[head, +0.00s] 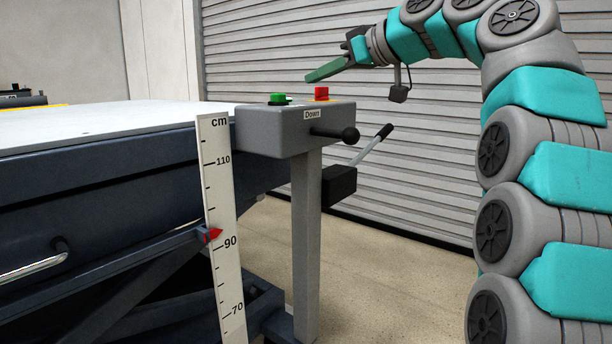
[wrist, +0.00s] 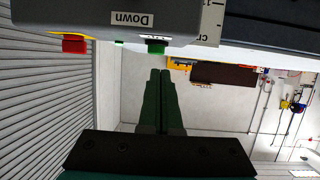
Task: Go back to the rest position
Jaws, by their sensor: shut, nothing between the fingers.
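My gripper (head: 312,76) is in the upper middle of the head view, held in the air above the control box (head: 262,132) and apart from it. Its green fingers lie together with nothing between them, as the wrist view (wrist: 160,75) also shows. My teal and grey arm arches up from the right. The box carries a green button (head: 278,97), a red button (head: 321,93) and a "Down" label (head: 311,113). In the upside-down wrist view the green button (wrist: 156,47) is close to the fingertips and the red button (wrist: 74,44) is farther left.
A lift table (head: 90,118) fills the left. Its upright scale (head: 217,180) has a red pointer (head: 210,235) slightly above 90. A ribbed shutter (head: 420,160) stands behind; the floor between is clear.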

